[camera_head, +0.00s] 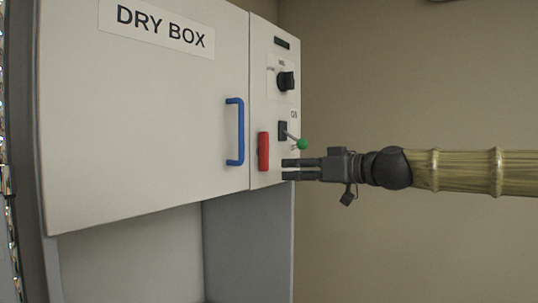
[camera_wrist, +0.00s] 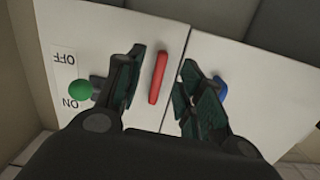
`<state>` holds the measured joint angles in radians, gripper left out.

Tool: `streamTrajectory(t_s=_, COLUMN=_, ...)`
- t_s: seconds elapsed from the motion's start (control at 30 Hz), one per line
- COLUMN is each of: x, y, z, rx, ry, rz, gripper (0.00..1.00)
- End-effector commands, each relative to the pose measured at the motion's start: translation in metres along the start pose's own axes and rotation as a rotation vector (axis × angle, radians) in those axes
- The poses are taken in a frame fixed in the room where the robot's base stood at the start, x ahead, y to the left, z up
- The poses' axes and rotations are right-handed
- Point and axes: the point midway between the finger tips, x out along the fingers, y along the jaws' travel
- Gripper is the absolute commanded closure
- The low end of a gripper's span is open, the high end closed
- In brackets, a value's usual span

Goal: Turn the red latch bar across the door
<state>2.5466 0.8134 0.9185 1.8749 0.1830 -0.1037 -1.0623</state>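The red latch bar (camera_head: 263,151) stands upright on the cabinet's narrow right panel, just right of the edge of the door (camera_head: 150,110) and not across it. My gripper (camera_head: 285,169) is just right of the bar in the head view, pointing left at the panel. In the wrist view the red bar (camera_wrist: 158,73) shows between the two spread fingers of my gripper (camera_wrist: 163,60), with space on both sides. The gripper is open and holds nothing. I cannot tell whether the fingertips reach past the bar's front face.
A blue door handle (camera_head: 236,132) is left of the bar. A lever with a green knob (camera_head: 302,144) sticks out just above my fingers and shows beside the left finger in the wrist view (camera_wrist: 80,90). A black dial (camera_head: 286,81) is higher up. The right side is free.

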Motion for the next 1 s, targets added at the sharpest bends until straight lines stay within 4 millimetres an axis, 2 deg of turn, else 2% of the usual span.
streamTrajectory(t_s=0.03, x=-0.011, y=-0.002, z=-0.023, rx=-0.023, ry=0.029, rz=-0.005, gripper=0.62)
streamTrajectory(t_s=0.1, x=-0.021, y=-0.005, z=-0.044, rx=-0.048, ry=0.056, rz=-0.013, gripper=0.62)
streamTrajectory(t_s=0.23, x=-0.03, y=-0.008, z=-0.064, rx=-0.073, ry=0.081, rz=-0.019, gripper=0.62)
streamTrajectory(t_s=0.47, x=-0.015, y=-0.009, z=-0.068, rx=-0.074, ry=0.081, rz=-0.021, gripper=0.62)
streamTrajectory(t_s=1.0, x=0.05, y=-0.011, z=-0.073, rx=-0.072, ry=0.081, rz=-0.021, gripper=0.62)
